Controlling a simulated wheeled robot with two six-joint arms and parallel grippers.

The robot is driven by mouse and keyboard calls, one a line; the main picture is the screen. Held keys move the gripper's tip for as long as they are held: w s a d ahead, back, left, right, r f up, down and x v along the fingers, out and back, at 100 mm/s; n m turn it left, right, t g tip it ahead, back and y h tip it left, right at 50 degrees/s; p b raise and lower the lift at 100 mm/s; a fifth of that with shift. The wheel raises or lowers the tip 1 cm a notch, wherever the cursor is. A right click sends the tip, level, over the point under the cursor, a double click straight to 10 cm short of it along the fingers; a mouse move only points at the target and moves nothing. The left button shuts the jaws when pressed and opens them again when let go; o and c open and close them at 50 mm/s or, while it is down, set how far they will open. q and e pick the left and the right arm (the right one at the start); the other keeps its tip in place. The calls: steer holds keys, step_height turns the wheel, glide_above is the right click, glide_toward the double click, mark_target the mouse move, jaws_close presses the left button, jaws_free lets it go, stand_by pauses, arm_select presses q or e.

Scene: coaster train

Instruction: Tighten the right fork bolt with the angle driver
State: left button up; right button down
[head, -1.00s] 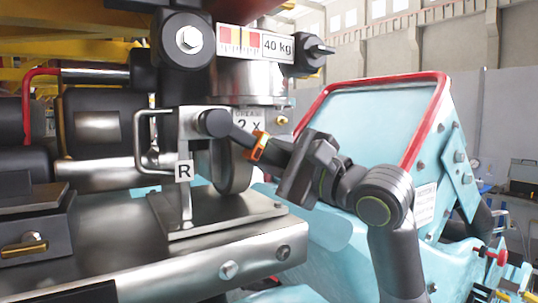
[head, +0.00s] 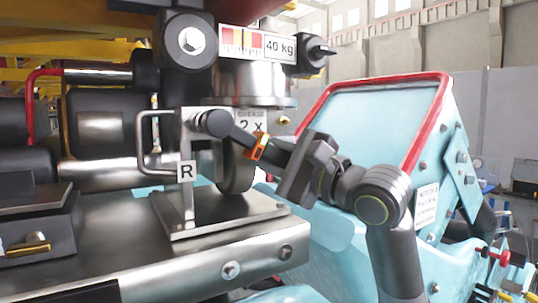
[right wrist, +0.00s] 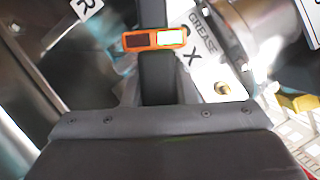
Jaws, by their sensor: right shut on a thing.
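The angle driver (head: 244,137) is a dark bar with an orange band. My right gripper (head: 287,158) is shut on its handle. The driver's round black head (head: 212,123) lies against the upper part of the metal fork (head: 187,200) marked R, covering the right fork bolt, which I cannot see. In the right wrist view, the driver's bar (right wrist: 155,75) runs up from the gripper. Its orange-framed indicator (right wrist: 155,39) has a dark red left half and a bright, green-edged white right half. My left gripper is not in view.
The fork stands around a wheel (head: 236,170) on a steel plate (head: 225,217). A "40 kg" label (head: 279,47) is above. A pale blue body with a red rail (head: 437,110) stands close behind my right arm. A metal loop handle (head: 146,145) sits left of the fork.

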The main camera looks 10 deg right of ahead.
mark_target(277, 155)
steer(key=shift+r+p, duration=0.15)
steer(key=shift+p, duration=0.2)
stand_by(0.9)
steer(key=shift+s+d, duration=0.1)
steer(key=shift+s, duration=0.05)
steer(key=shift+s+d+p, duration=0.3)
steer(key=shift+s+p, duration=0.1)
steer(key=shift+s, duration=0.6)
steer(key=shift+s+d+p, duration=0.25)
steer(key=shift+s+p, duration=0.1)
steer(key=shift+s, duration=0.6)
